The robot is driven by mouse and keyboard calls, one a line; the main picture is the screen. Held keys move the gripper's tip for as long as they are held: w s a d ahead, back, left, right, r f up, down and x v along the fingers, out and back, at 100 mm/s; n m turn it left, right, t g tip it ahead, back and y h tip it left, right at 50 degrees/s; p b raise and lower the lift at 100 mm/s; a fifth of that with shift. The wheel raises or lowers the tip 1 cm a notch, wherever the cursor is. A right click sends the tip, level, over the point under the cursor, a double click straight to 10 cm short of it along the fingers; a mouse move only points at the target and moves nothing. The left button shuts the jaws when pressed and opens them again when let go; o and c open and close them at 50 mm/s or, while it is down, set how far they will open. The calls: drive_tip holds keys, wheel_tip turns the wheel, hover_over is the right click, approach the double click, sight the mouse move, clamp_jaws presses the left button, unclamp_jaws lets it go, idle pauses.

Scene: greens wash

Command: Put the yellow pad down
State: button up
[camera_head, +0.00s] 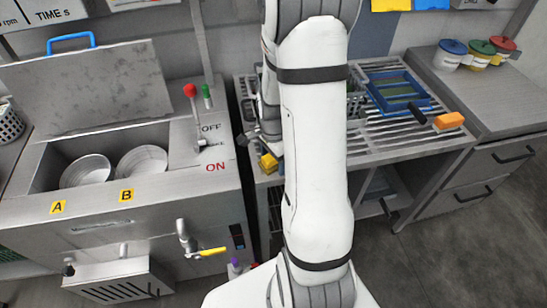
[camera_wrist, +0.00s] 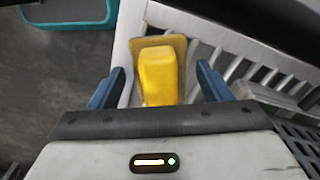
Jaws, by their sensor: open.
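The yellow pad (camera_wrist: 158,78) has a bright yellow raised grip on a flatter, darker yellow base. In the wrist view it lies between the two blue fingers of my gripper (camera_wrist: 160,69), with a gap on each side. My gripper is open. The pad appears to rest on the left edge of the pale slatted rack. In the head view the yellow pad (camera_head: 268,163) shows at the rack's front left corner, partly hidden by my arm. The fingers are mostly hidden there.
The slatted rack (camera_head: 385,141) holds a blue tray (camera_head: 372,92) and an orange-ended brush (camera_head: 449,121). Left stands a steel washer with a raised lid, two bowls (camera_head: 142,162), a red-knobbed lever (camera_head: 190,90) and a yellow-handled tap (camera_head: 212,252). Lidded pots (camera_head: 450,58) stand far right.

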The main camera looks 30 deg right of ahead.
drive_tip(key=shift+r, duration=0.1)
wheel_tip(320, 180, up, 12)
drive_tip(key=s+a+r+n+t, duration=0.2)
drive_tip(key=s+a+r+n, duration=0.7)
drive_tip(key=n, duration=0.7)
drive_tip(key=s+a, duration=0.3)
drive_tip(key=shift+s+r+n+t+p, duration=0.2)
drive_tip(key=shift+r+n+t+p, duration=0.1)
drive_tip(key=shift+n+p, duration=0.1)
